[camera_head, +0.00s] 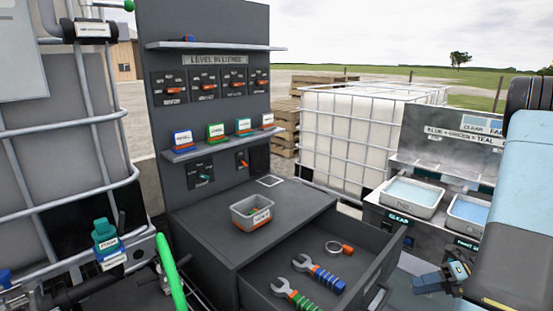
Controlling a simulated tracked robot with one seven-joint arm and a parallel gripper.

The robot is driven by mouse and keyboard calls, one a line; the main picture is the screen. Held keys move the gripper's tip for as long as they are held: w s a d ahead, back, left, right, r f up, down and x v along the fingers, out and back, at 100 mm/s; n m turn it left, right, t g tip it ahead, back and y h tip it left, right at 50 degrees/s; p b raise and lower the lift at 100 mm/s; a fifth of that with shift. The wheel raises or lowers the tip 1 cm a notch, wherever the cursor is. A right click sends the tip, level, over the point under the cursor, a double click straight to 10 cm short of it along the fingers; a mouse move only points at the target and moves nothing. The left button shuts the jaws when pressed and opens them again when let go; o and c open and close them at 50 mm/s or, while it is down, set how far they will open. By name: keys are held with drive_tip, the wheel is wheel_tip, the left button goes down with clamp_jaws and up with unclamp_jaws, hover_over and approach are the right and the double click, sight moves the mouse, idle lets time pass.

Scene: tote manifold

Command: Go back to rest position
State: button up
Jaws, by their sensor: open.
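My gripper (438,280) shows at the lower right, low beside the open drawer and partly cut off by my blue arm. Its jaws are open, and I see nothing between them. My arm link (515,200) fills the right edge of the view and hides what lies behind it.
A small grey bin (240,219) stands on top. Two trays of liquid (412,196) sit on the right bench. A caged tank (350,130) stands behind.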

drive_tip(key=s+a+r+n+g+h, duration=0.2)
drive_tip(key=a+r+n+h, duration=0.3)
drive_tip(key=r+n, duration=0.4)
drive_tip(key=s+a+r+n+g+h, duration=0.1)
drive_tip(key=a+r+n+h, duration=0.2)
drive_tip(key=a+r+n, duration=0.5)
drive_tip(key=s+a+r+n+t+h, duration=0.2)
drive_tip(key=s+r+n+t, duration=0.1)
drive_tip(key=r+n, duration=0.4)
drive_tip(key=s+a+r+n+t+h, duration=0.2)
drive_tip(key=s+r+n+t+h, duration=0.1)
drive_tip(key=s+r+n, duration=0.3)
wheel_tip(320, 180, up, 2)
drive_tip(key=n, duration=0.3)
drive_tip(key=shift+s+n+t+h, duration=0.15)
drive_tip(key=shift+n+t+h, duration=0.15)
